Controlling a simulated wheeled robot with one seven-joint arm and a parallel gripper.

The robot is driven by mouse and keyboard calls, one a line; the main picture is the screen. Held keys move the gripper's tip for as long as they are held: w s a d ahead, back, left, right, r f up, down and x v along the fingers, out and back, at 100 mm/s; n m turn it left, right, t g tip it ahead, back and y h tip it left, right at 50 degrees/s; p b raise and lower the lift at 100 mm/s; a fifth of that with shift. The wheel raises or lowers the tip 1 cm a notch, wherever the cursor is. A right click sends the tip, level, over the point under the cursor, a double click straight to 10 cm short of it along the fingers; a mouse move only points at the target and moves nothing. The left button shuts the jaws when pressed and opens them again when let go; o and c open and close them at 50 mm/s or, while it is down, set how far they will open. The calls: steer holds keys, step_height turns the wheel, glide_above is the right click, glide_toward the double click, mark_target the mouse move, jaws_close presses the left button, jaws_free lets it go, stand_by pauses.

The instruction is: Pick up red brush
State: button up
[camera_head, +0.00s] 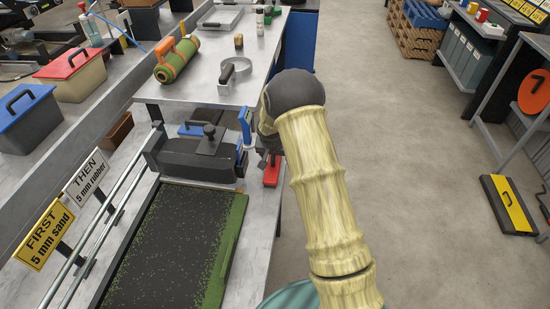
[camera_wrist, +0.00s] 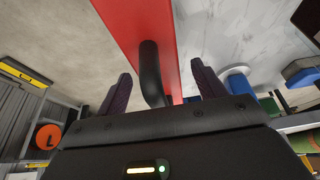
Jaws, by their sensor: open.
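The red brush (camera_head: 271,172) lies near the right edge of the grey worktop in the head view, partly hidden by my arm. In the wrist view its red body (camera_wrist: 145,22) runs down from the top, and its black curved handle (camera_wrist: 151,75) stands between my two fingers. My gripper (camera_wrist: 163,88) is open, with one dark finger on each side of the handle and visible gaps between. In the head view my gripper is mostly hidden behind my wrist, just above the brush.
A dark box-shaped tool (camera_head: 197,160) and a blue-handled tool (camera_head: 246,126) stand close to the left. A black mat with green edging (camera_head: 170,250) lies in front. A green roller (camera_head: 178,60) is on the back table.

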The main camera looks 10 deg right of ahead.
steer(key=shift+c, duration=0.4)
steer(key=c, duration=1.1)
steer(key=shift+o, duration=0.2)
steer(key=shift+r, duration=0.1)
step_height(320, 180, up, 10)
steer(key=shift+f, duration=0.1)
steer(key=shift+w, duration=0.1)
